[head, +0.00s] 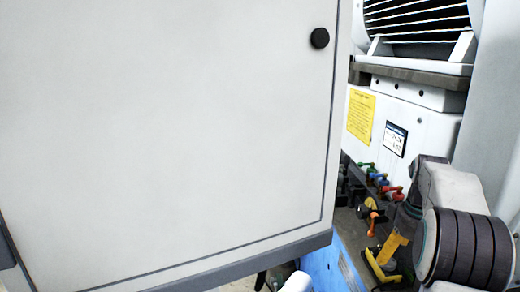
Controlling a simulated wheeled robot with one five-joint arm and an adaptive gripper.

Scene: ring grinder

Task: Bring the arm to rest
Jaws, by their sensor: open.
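My arm (440,195) shows at the lower right as a light grey link with a dark ribbed round joint. It is bent, and its lower part runs out of the bottom of the picture. My gripper is not in view, so what lies at its fingers is hidden.
A large pale grey cabinet panel (165,130) with a black round knob (320,38) fills the left and middle. A white machine housing (425,125) with a yellow label (360,115) stands behind my arm. Coloured valve handles (380,180) and a yellow part (385,255) lie left of the arm.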

